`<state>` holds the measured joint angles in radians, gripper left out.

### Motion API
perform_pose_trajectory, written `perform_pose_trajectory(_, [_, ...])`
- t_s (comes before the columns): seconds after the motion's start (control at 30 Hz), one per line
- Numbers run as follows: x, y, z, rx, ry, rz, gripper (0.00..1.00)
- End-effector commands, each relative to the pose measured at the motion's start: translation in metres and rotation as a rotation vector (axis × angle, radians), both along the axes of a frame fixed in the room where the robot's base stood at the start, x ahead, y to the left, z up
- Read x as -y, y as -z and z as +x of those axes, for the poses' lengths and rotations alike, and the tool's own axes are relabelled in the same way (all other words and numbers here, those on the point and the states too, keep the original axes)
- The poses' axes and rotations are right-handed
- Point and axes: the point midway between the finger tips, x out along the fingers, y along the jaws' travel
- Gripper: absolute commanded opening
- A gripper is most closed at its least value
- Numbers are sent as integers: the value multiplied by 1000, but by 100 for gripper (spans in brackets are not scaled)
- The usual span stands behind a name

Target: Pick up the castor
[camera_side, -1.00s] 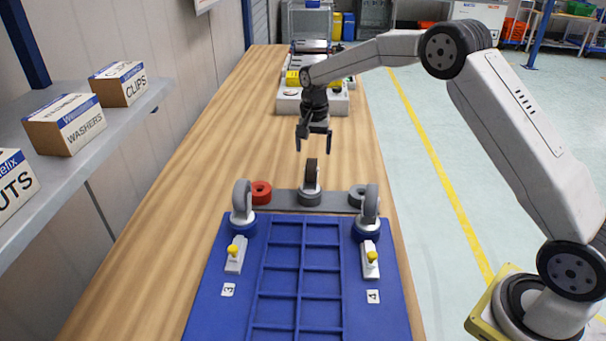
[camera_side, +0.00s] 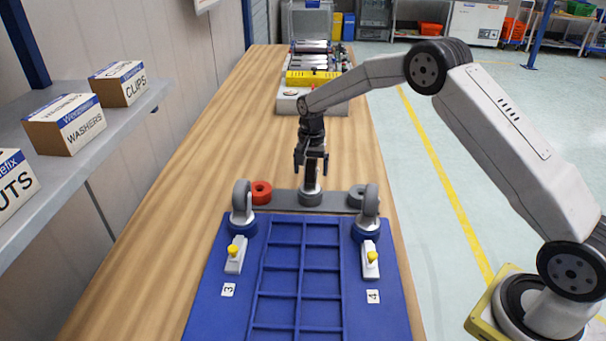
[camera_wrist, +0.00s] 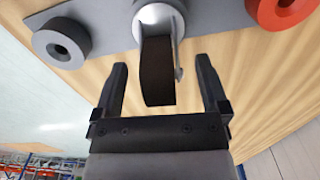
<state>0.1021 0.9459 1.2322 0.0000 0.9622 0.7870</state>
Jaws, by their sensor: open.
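A castor with a dark wheel and grey round base (camera_side: 310,197) stands upright on the grey strip, in the middle. In the wrist view the castor's dark wheel (camera_wrist: 157,70) lies between the two fingers, with a gap on each side. My gripper (camera_side: 311,172) is open around the wheel and holds nothing. It also shows in the wrist view (camera_wrist: 162,80). In the side view the gripper hides most of the wheel. Two more castors, left (camera_side: 242,205) and right (camera_side: 368,212), stand on blue round bases at the blue board's far corners.
The grey strip (camera_side: 282,199) carries a red ring (camera_side: 261,192) and a dark grey ring (camera_side: 357,196) either side of the middle castor. The blue board (camera_side: 215,283) has yellow-knobbed clamps. A shelf with boxes (camera_side: 68,124) is at left. The wooden table (camera_side: 215,140) is clear at left.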

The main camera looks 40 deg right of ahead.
Motion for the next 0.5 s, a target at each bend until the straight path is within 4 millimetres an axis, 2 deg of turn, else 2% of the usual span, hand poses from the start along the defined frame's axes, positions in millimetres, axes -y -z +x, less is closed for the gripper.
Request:
perform_pose_trajectory(0.13, [0,9,0,0,0,0,94])
perform_pose_trajectory(0.5, [0,10,0,1,0,0,94])
